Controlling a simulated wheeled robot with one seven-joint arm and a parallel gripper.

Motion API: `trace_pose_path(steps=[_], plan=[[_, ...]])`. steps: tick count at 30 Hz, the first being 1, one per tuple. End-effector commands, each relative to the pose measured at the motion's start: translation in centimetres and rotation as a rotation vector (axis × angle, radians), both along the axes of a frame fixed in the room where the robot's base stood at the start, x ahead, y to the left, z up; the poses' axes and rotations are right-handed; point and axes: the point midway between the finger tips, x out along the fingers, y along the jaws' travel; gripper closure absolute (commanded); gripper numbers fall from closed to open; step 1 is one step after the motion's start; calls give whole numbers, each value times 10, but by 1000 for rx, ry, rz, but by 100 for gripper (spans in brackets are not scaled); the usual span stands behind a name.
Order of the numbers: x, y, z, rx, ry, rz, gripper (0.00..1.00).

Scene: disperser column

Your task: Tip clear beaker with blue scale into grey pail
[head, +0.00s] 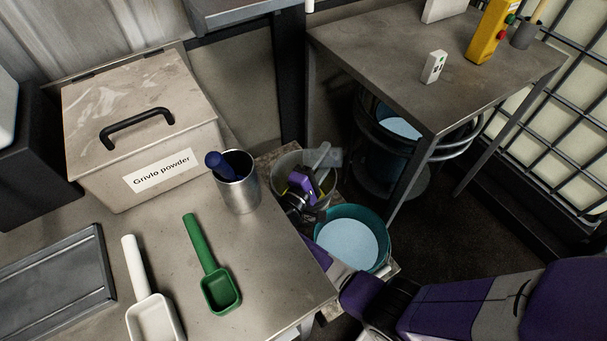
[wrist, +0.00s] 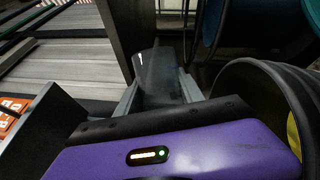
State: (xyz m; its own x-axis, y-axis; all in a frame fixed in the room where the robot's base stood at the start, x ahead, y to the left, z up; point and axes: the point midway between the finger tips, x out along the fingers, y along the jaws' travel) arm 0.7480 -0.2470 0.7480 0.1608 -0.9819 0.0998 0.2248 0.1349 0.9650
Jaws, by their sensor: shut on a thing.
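My gripper (head: 316,170) is shut on a small see-through grey piece, which I take to be part of the clear beaker (head: 331,157). In the wrist view the beaker (wrist: 160,78) shows as a dark, glossy shape between the two grey fingers. Its blue scale and its contents cannot be made out. The grey pail (head: 278,177) stands behind and partly under my gripper, with some yellow inside. In the wrist view a dark round rim (wrist: 262,66), likely this pail's, is close at the right. Whether the beaker is tilted cannot be told.
A teal pail (head: 385,262) with pale blue contents stands close in front of the grey pail. The left bench holds a steel cup (head: 240,190), a green scoop (head: 221,290), a white scoop (head: 152,316) and a Grivlo powder bin (head: 95,150). A metal table (head: 385,50) stands behind.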

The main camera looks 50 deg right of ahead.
Motion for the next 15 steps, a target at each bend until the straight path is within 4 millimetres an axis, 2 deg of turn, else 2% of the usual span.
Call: trace_pose_path(steps=[15], plan=[[3, 2, 3, -36, 60, 0, 100]])
